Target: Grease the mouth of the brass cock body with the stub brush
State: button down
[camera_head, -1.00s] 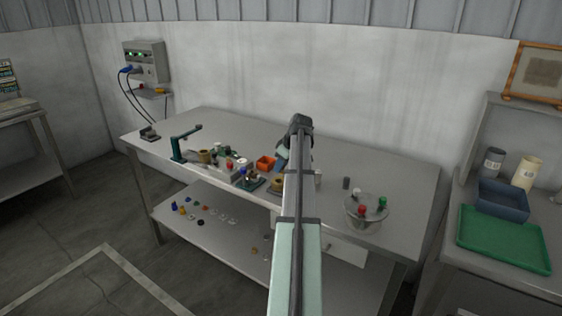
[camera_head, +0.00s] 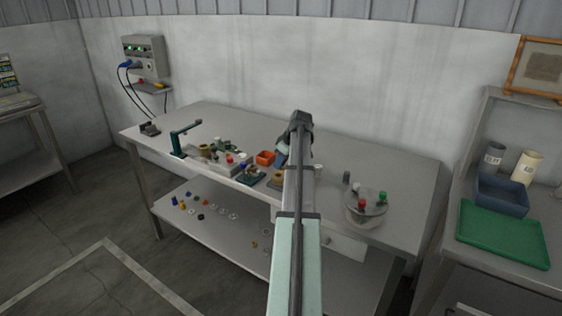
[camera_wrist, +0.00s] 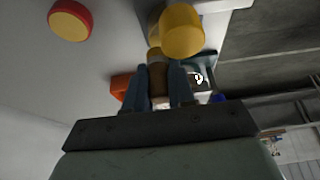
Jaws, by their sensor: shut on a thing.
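My gripper (camera_head: 282,156) is over the middle of the bench, with its blue fingers pointing down. In the wrist view my gripper (camera_wrist: 159,86) is shut on a brown piece (camera_wrist: 157,80), seemingly the stub brush's handle. A rounded yellow cylinder (camera_wrist: 183,31) shows just past the fingertips; I cannot tell whether it touches the held piece or is the cock body. In the head view a tan, brass-like piece (camera_head: 277,178) stands beside my arm, partly hidden by it. The brush's tip and the cock's mouth cannot be made out.
An orange bin (camera_head: 265,157) stands close to the gripper. A green stand (camera_head: 180,142) and several small parts fill the bench to the left. The back right of the bench is clear.

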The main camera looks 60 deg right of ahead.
jog(key=shift+f, duration=0.8)
jog(key=shift+a+r, duration=0.1)
jog(key=shift+a, duration=0.15)
jog(key=shift+s+d, duration=0.15)
jog(key=shift+s, duration=0.05)
jog(key=shift+d, duration=0.25)
jog(key=shift+w, duration=0.15)
jog(key=shift+w+d, duration=0.1)
jog(key=shift+w, duration=0.1)
